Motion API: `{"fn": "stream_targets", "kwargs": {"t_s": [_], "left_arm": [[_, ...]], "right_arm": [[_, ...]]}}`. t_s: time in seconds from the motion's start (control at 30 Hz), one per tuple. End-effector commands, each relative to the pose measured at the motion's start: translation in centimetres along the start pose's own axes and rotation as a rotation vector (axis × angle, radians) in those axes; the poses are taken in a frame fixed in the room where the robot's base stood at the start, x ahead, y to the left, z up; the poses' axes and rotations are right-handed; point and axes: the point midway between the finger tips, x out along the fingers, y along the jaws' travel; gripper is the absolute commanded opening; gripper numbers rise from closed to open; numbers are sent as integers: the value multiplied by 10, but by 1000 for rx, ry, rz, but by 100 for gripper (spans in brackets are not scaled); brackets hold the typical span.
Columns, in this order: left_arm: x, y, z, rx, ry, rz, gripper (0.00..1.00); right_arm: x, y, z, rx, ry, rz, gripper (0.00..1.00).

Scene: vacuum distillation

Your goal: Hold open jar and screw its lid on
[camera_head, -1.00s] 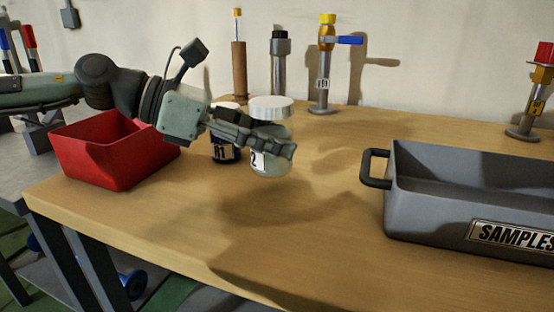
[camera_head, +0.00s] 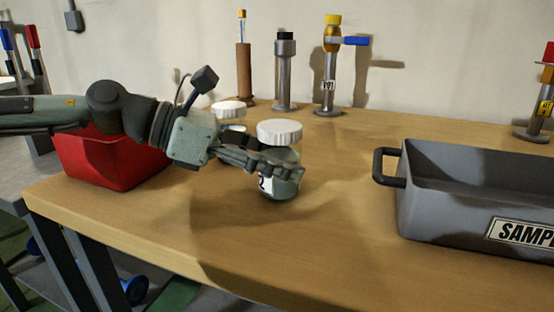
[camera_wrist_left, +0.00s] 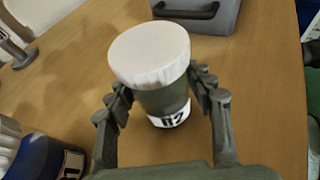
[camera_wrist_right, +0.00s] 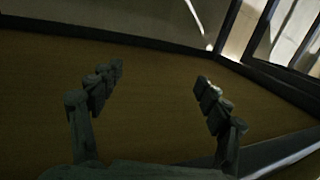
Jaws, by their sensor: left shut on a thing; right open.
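My left gripper (camera_head: 280,168) is shut around the body of a greenish glass jar (camera_head: 284,187) with a partly covered label. The jar stands roughly upright in the fingers; I cannot tell whether its base touches the table. A white ribbed lid (camera_head: 280,132) sits on top of the jar; how tightly cannot be told. In the left wrist view the lid (camera_wrist_left: 149,52) shows from above, between the two fingers. My right gripper (camera_wrist_right: 155,88) is open and empty over a brown surface in the right wrist view; it is outside the head view.
A second jar with a white lid (camera_head: 228,109) stands behind my left gripper, mostly hidden. A red bin (camera_head: 115,165) is at the left, a grey samples tray (camera_head: 440,215) at the right. Valve fittings (camera_head: 329,80) line the back. The table's middle front is clear.

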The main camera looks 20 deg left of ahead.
Motion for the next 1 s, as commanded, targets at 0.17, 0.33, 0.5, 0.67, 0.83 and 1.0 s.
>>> {"fn": "stream_targets", "kwargs": {"t_s": [0.17,0.33,0.5,0.67,0.83,1.0], "left_arm": [[0,0,1,1,-2,1,0],[0,0,0,1,-2,1,0],[0,0,0,1,-2,1,0],[0,0,-1,1,-2,1,0],[1,0,-2,0,0,0,55],[1,0,-2,0,0,0,73]], "right_arm": [[0,0,0,0,2,0,76],[0,-2,-5,3,27,-4,76],[0,-3,-9,5,45,-6,76],[0,-5,-14,8,71,-11,76],[0,-9,-21,13,99,-19,76],[0,-10,-21,14,99,-21,76]]}}
